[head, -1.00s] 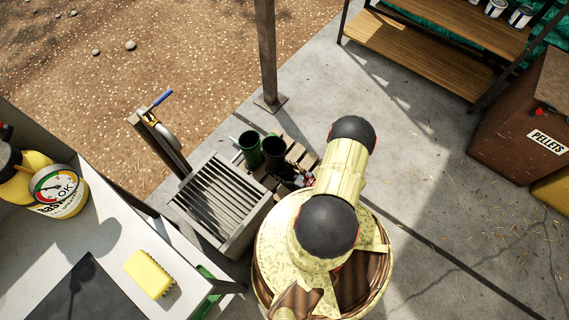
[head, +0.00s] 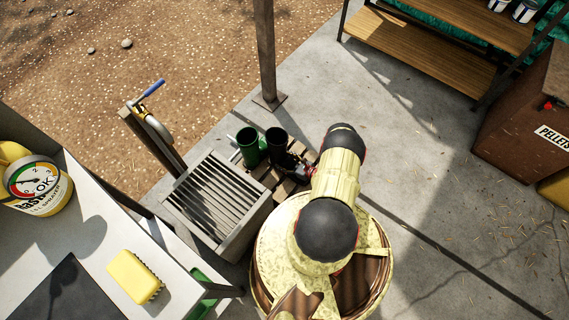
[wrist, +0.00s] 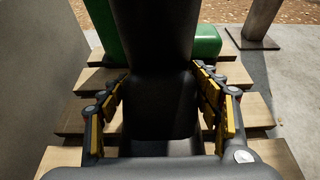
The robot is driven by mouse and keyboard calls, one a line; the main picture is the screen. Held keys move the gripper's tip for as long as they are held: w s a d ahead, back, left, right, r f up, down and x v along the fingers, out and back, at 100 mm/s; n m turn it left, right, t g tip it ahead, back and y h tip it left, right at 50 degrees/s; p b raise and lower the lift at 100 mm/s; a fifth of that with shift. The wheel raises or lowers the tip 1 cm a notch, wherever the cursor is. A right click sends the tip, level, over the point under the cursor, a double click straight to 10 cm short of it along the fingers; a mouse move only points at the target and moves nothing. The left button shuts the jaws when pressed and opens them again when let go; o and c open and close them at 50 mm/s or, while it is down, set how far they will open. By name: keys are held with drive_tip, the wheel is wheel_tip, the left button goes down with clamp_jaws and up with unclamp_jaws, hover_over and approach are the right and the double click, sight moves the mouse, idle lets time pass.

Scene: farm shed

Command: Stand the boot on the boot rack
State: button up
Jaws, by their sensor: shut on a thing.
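A dark boot (head: 276,140) is upright over the wooden slatted boot rack (head: 284,188), beside a green boot (head: 248,148). My gripper (head: 294,165) is at the dark boot's right side in the head view, partly behind my arm. In the wrist view the dark boot (wrist: 160,55) fills the middle between the yellow-padded fingers of my gripper (wrist: 161,105), shut on it. The rack's slats (wrist: 75,127) show on both sides below. The green boot (wrist: 205,42) stands just behind. Whether the dark boot's sole touches the slats is hidden.
A grey slatted grate box (head: 218,205) with a blue-handled tap (head: 152,112) adjoins the rack on the left. A post (head: 267,60) stands behind it. A bench (head: 95,235) with a yellow brush (head: 135,276) and a sprayer (head: 38,188) is front left.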

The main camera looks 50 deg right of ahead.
drive_tip(key=shift+f, duration=0.55)
drive_tip(key=shift+r, duration=0.1)
drive_tip(key=o, duration=1.9)
